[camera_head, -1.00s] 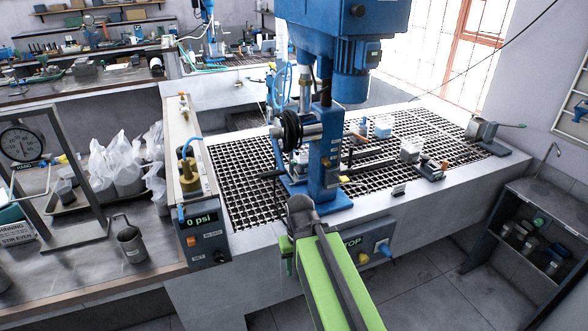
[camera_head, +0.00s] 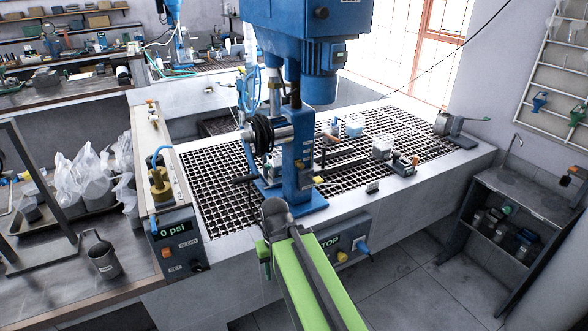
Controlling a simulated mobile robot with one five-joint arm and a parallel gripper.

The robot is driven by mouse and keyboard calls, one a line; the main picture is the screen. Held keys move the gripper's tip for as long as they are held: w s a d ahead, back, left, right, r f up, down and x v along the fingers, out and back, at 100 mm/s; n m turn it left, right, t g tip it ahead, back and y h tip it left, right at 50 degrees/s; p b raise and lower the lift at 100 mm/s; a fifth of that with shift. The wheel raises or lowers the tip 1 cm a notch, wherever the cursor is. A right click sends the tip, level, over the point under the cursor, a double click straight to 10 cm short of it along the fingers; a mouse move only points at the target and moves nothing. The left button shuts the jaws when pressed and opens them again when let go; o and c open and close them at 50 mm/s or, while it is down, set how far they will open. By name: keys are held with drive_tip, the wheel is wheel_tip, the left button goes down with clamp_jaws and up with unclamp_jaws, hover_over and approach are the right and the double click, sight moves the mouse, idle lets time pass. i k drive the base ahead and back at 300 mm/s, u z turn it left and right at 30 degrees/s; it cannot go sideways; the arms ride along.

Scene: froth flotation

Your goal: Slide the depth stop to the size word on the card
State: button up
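The blue flotation machine (camera_head: 300,150) stands on the grated bench, with a motor at its top and a dark coiled part (camera_head: 259,134) on its left side. A small yellow piece (camera_head: 319,180) shows at the right of its column; I cannot tell if it is the depth stop. No card with a readable size word can be made out. My green arm reaches up from the bottom.
The black grating (camera_head: 208,190) fills the bench top. A panel reading 0 psi (camera_head: 174,232) stands at left, near a metal mug (camera_head: 102,255).

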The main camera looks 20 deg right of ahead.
sight(298, 163)
drive_tip(key=u, duration=0.1)
drive_tip(key=k, duration=0.55)
drive_tip(key=z, duration=1.75)
drive_tip(key=i, duration=0.75)
drive_tip(key=u, duration=0.95)
